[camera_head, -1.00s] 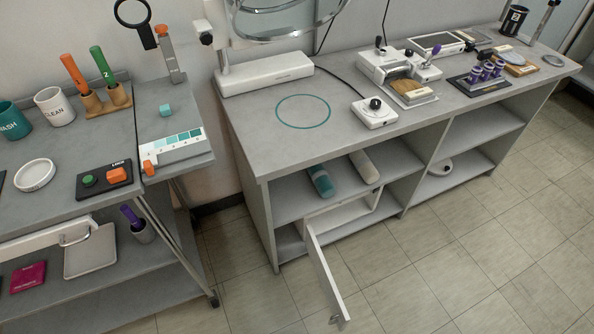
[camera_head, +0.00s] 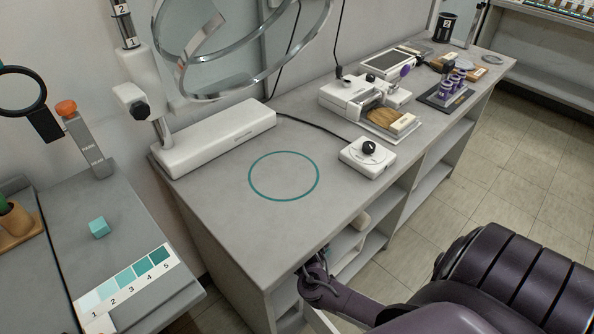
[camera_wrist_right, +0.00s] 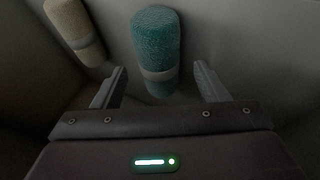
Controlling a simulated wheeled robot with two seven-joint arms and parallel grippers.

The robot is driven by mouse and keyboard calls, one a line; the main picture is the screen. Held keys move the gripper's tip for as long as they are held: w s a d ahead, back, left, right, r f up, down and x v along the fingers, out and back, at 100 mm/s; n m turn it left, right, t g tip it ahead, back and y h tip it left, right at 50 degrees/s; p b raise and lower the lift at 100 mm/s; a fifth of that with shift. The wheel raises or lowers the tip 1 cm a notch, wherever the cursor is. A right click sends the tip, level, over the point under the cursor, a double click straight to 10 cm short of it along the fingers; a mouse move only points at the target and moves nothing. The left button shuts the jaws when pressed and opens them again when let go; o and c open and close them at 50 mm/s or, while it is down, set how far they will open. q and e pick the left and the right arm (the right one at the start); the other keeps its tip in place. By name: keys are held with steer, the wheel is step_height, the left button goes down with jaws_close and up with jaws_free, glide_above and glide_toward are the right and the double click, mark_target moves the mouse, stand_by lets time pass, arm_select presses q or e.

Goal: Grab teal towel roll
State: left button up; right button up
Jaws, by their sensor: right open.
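The teal towel roll (camera_wrist_right: 156,45) lies on the shelf inside the cabinet, with a pale band around its near part. It shows in the right wrist view, ahead of my right gripper (camera_wrist_right: 160,88). The gripper is open, with one finger on each side of the roll's near end; I cannot tell how deep the roll sits between them. In the head view the roll is hidden under the counter top, and my right arm (camera_head: 480,290) reaches in below the counter edge. My left gripper is not in view.
A beige roll (camera_wrist_right: 74,28) lies left of the teal one in the wrist view. The counter top (camera_head: 230,215) overhangs the shelf. A white control box (camera_head: 367,157) with a black knob and a white press-like device (camera_head: 350,98) stand on it.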

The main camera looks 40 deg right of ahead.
steer(key=x, duration=0.2)
steer(key=b+x, duration=0.1)
steer(key=x, duration=0.3)
steer(key=shift+s+d+b, duration=0.15)
steer(key=shift+s+b, duration=0.1)
steer(key=shift+b, duration=0.05)
steer(key=shift+w+d+f, duration=0.1)
steer(key=shift+d+f, duration=0.05)
steer(key=shift+f, duration=0.05)
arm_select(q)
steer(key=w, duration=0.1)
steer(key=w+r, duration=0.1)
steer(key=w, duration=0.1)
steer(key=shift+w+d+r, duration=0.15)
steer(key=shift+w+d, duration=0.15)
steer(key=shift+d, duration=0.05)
arm_select(e)
steer(key=shift+c, duration=0.2)
steer(key=c, duration=0.8)
steer(key=shift+r, duration=0.15)
